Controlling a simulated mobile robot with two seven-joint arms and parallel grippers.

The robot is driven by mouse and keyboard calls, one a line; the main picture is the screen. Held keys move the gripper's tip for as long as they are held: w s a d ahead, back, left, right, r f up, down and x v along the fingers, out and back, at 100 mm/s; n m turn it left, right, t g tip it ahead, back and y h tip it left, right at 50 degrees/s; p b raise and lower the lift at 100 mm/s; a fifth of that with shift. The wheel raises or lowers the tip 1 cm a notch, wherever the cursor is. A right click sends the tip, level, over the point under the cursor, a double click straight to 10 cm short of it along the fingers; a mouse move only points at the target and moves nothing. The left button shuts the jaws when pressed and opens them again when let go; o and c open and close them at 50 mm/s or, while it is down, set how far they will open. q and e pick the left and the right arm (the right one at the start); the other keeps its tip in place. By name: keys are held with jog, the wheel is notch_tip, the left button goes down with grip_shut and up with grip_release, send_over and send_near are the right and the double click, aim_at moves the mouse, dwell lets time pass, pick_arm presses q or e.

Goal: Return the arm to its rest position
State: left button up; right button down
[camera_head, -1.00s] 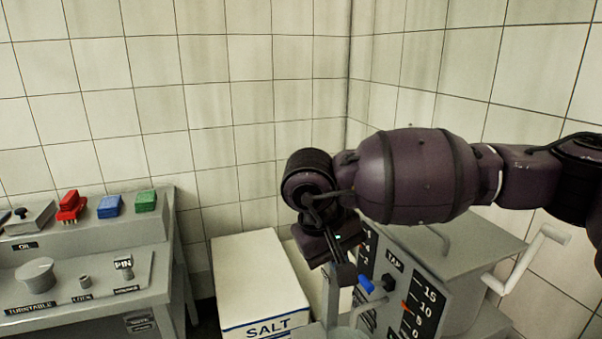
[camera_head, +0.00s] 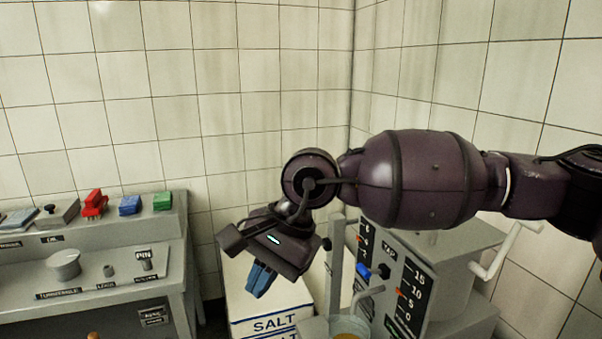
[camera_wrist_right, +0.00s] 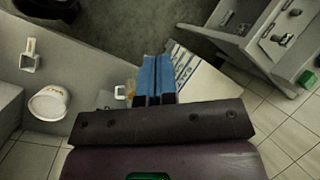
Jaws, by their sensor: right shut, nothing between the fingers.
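My right arm comes in from the right in the head view, with its purple links across the middle. My right gripper (camera_head: 260,280) points downward, its blue fingers shut together with nothing between them. It hangs in front of the white salt box (camera_head: 240,312), apart from it as far as I can tell. In the right wrist view the blue fingers (camera_wrist_right: 155,78) are together and empty, with the salt box (camera_wrist_right: 195,75) beyond them. My left gripper is not in view.
A grey console (camera_head: 110,270) with a turntable knob and red, blue and green blocks stands at left. A machine with a scale panel (camera_head: 405,290) and a white crank (camera_head: 505,250) is at right. A cup with yellowish content (camera_head: 348,330) sits at the bottom. Tiled walls close the back.

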jog(key=s+a+r+m+g+y, duration=0.3)
jog(key=s+a+r+m+y, duration=0.1)
jog(key=a+r+m+y, duration=0.35)
notch_tip(320, 180, up, 5)
jog(key=w+m+t+y, duration=0.1)
jog(key=w+m+y, duration=0.2)
jog(key=m+y, duration=0.55)
jog(key=w+d+f+m+t+y, duration=0.1)
jog(key=w+d+m+t, duration=0.4)
jog(key=m, duration=0.4)
jog(key=w+d+f+m+t, duration=0.2)
jog(key=w+m+t, duration=0.1)
jog(key=m+t, duration=0.5)
jog(key=w+d+f+m+t+h, duration=0.2)
jog(key=d+f+m+t+h, duration=0.2)
jog(key=d+f+m+h, duration=0.55)
jog(key=w+d+f+m+t+h, duration=0.2)
jog(key=d+f+m+t+h, duration=0.4)
jog(key=f+m, duration=0.65)
jog(key=s+d+f+m+g+h, duration=0.3)
jog(key=s+d+f+m, duration=0.2)
jog(key=s+d+f, duration=0.45)
jog(key=s+d+f+m+g+h, duration=0.3)
jog(key=s+d+f+m, duration=0.3)
jog(key=f, duration=0.6)
jog(key=s+d+f+g, duration=0.2)
jog(key=s+f, duration=0.4)
jog(key=s, duration=0.5)
jog(key=shift+d+h, duration=0.35)
